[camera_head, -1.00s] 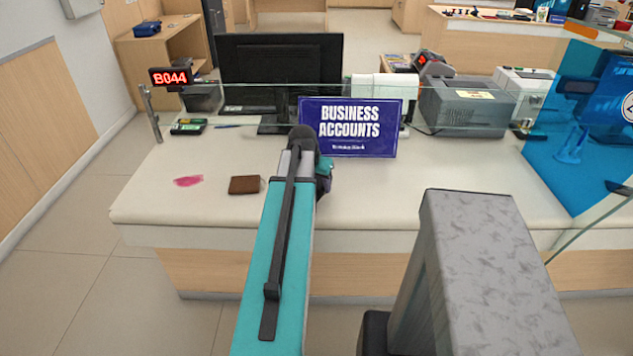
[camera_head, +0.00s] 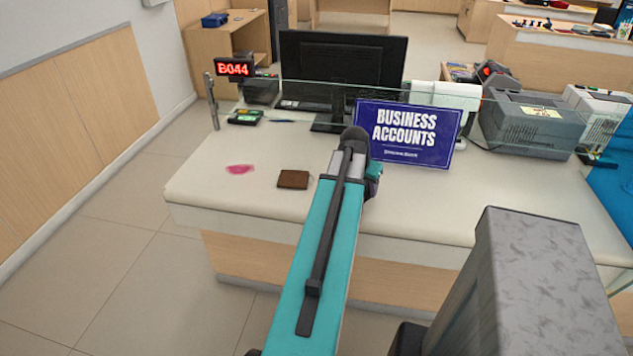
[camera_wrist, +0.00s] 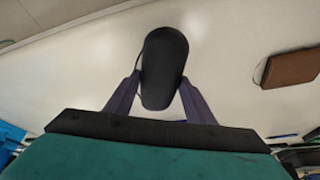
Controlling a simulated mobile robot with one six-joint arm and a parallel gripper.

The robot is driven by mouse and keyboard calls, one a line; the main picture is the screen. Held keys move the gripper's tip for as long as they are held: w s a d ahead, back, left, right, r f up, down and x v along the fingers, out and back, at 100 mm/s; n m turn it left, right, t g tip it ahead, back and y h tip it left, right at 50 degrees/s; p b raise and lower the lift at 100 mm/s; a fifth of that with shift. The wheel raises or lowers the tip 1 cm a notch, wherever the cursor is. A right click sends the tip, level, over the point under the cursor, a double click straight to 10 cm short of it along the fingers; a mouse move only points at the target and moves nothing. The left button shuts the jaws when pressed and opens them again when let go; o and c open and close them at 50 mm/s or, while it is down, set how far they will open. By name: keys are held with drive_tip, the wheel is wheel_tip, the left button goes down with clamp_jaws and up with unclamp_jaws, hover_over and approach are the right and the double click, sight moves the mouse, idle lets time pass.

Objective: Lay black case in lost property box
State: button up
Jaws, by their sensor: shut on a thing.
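The black case (camera_wrist: 164,62) is a smooth, rounded, elongated thing in the wrist view. My gripper (camera_wrist: 161,82) is shut on it, with one dark finger on each side, and the case sticks out past the fingertips. Pale counter top shows behind it. In the head view my teal arm reaches toward the counter and largely hides the gripper; I cannot tell the case apart from the dark end of the arm there. I cannot make out a box marked as lost property in either view.
The pale counter (camera_head: 225,193) holds a brown wallet (camera_head: 293,179), a pink smear (camera_head: 240,169), a blue "Business Accounts" sign (camera_head: 407,134), a monitor (camera_head: 342,68) and a grey printer (camera_head: 530,122). A low glass screen crosses it. Open floor (camera_head: 120,270) lies at left.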

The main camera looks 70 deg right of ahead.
drive_tip(key=w+a+r+n+t, duration=0.1)
drive_tip(key=w+a+n, duration=0.1)
drive_tip(key=w, duration=0.6)
drive_tip(key=w+a+r+n, duration=0.1)
drive_tip(key=w+a+r, duration=0.15)
drive_tip(key=w, duration=0.55)
drive_tip(key=w+a+r+n+t, duration=0.1)
drive_tip(key=w+a+n, duration=0.1)
drive_tip(key=w, duration=0.6)
drive_tip(key=w+a+r+n+t, duration=0.1)
drive_tip(key=w+a+r+n, duration=0.15)
drive_tip(key=w+a, duration=0.65)
drive_tip(key=w+a+r+n+t, duration=0.1)
drive_tip(key=w+a+n, duration=0.2)
drive_tip(key=w+a, duration=0.5)
drive_tip(key=w+a+r+n+t+y, duration=0.1)
drive_tip(key=w+a+r+n, duration=0.15)
drive_tip(key=w+a, duration=0.65)
drive_tip(key=w+a+r+n+y, duration=0.1)
drive_tip(key=w+a+r+n, duration=0.15)
drive_tip(key=w+a, duration=0.65)
drive_tip(key=a+r+n+y, duration=0.2)
drive_tip(key=a+n, duration=0.3)
drive_tip(key=a, duration=2.2)
drive_tip(key=shift+s+r+t, duration=0.25)
drive_tip(key=shift+r+t, duration=0.15)
drive_tip(key=shift+r, duration=0.25)
drive_tip(key=shift+w+n, duration=0.1)
drive_tip(key=shift+n, duration=0.15)
